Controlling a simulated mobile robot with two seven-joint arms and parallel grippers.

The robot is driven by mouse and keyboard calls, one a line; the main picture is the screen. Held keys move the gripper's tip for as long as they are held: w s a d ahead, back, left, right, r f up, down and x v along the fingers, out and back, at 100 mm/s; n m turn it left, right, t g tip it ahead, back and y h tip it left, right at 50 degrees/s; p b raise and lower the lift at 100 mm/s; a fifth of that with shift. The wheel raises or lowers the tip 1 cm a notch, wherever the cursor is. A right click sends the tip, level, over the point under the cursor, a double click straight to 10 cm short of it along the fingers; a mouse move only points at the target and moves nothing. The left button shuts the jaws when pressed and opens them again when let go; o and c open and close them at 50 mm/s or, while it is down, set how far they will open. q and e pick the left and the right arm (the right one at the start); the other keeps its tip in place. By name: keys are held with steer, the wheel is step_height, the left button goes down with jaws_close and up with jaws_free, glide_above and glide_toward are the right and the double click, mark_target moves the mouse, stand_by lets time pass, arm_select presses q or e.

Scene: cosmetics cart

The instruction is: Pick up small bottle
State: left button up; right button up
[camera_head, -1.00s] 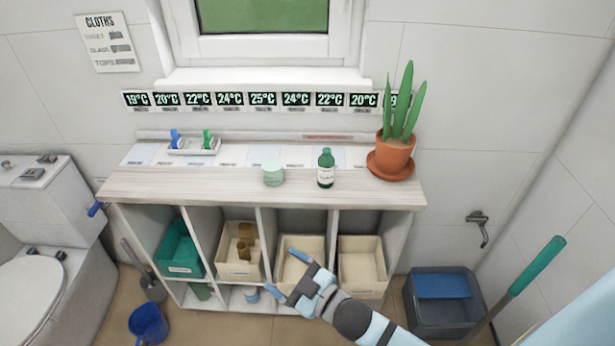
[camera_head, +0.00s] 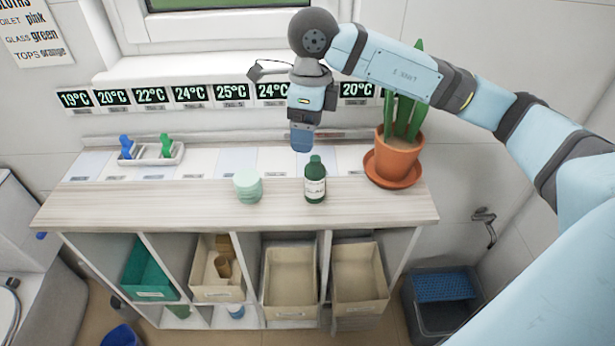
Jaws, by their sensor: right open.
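A small dark green bottle (camera_head: 315,182) with a white label stands upright on the wooden top of the shelf unit (camera_head: 110,207), right of the middle. My right gripper (camera_head: 301,148) points down, just above and behind the bottle in the picture, slightly left of its cap. It is open and holds nothing that I can see; its fingers overlap from this angle. I cannot tell whether it touches the bottle, but it looks apart. My left gripper is out of view.
A pale green jar (camera_head: 248,185) stands left of the bottle. A potted plant (camera_head: 397,157) on a saucer stands to the right, close to my right arm. A white tray (camera_head: 160,153) with blue and green items lies at the left. Bins (camera_head: 290,282) fill the shelves below.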

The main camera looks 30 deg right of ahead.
mark_target(315, 169)
steer(key=shift+w+d+r+h, duration=0.15)
steer(key=shift+d+r+h, duration=0.1)
steer(key=shift+d, duration=0.15)
steer(key=shift+w+d+r+h, duration=0.15)
steer(key=shift+d+h, duration=0.1)
steer(key=shift+d, duration=0.15)
steer(key=shift+d+f, duration=0.25)
steer(key=shift+f, duration=0.05)
step_height(315, 169, down, 8)
steer(key=shift+r, duration=0.1)
steer(key=f, duration=0.5)
steer(key=shift+w+d, duration=0.15)
steer(key=shift+d, duration=0.1)
steer(key=c, duration=1)
steer(key=shift+c, duration=0.2)
